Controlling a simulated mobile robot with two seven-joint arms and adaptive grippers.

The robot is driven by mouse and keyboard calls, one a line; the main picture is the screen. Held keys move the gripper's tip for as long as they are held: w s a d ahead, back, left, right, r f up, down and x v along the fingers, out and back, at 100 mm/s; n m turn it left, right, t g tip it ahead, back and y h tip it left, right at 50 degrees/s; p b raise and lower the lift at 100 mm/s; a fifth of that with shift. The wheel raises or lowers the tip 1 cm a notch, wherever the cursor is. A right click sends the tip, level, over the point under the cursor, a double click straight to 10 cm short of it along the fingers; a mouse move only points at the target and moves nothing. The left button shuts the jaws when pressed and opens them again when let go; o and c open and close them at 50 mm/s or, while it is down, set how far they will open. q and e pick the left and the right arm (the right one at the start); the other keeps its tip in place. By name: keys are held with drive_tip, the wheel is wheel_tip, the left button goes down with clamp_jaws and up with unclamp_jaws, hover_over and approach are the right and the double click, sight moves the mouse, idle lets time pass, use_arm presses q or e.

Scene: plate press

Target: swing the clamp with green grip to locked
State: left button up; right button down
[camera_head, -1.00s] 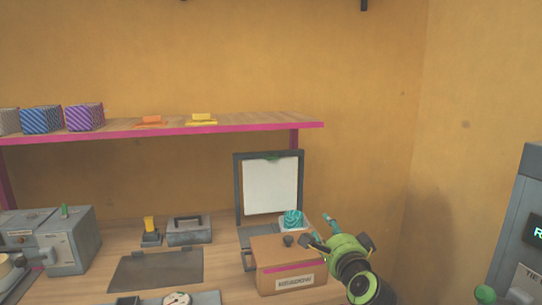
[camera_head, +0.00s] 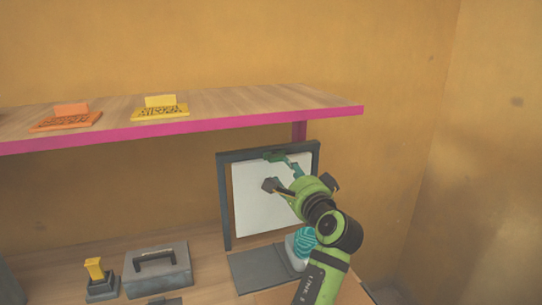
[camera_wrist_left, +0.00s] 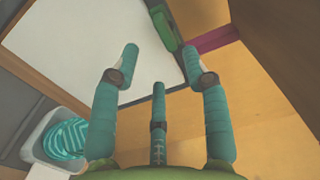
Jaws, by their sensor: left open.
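The clamp with the green grip (camera_head: 274,156) sits at the top edge of the upright frame (camera_head: 224,205), above its white panel (camera_head: 262,205). In the left wrist view the green grip (camera_wrist_left: 163,28) is at the top, ahead of my fingers, beside the white panel (camera_wrist_left: 75,40). My left gripper (camera_head: 292,166) is in front of the frame's upper right part, just right of the grip. In the left wrist view its teal fingers (camera_wrist_left: 161,56) are apart, with nothing between them. The gripper partly hides the clamp's right side. My right gripper is not in view.
A shelf with a pink edge (camera_head: 180,131) is above, holding an orange piece (camera_head: 66,120) and a yellow piece (camera_head: 160,111). A grey case (camera_head: 157,272) and yellow-handled tool (camera_head: 94,270) stand left on the table.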

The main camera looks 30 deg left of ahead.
sight(278, 161)
use_arm(q)
drive_tip(key=x, duration=0.2)
drive_tip(key=shift+w+a+r+b, duration=0.2)
drive_tip(key=shift+w+a+b, duration=0.05)
drive_tip(key=shift+b, duration=0.15)
drive_tip(key=x, duration=0.3)
drive_tip(key=shift+w+a+b, duration=0.15)
drive_tip(key=shift+a+b, duration=0.05)
drive_tip(key=shift+b, duration=0.1)
drive_tip(key=c, duration=0.7)
clamp_jaws()
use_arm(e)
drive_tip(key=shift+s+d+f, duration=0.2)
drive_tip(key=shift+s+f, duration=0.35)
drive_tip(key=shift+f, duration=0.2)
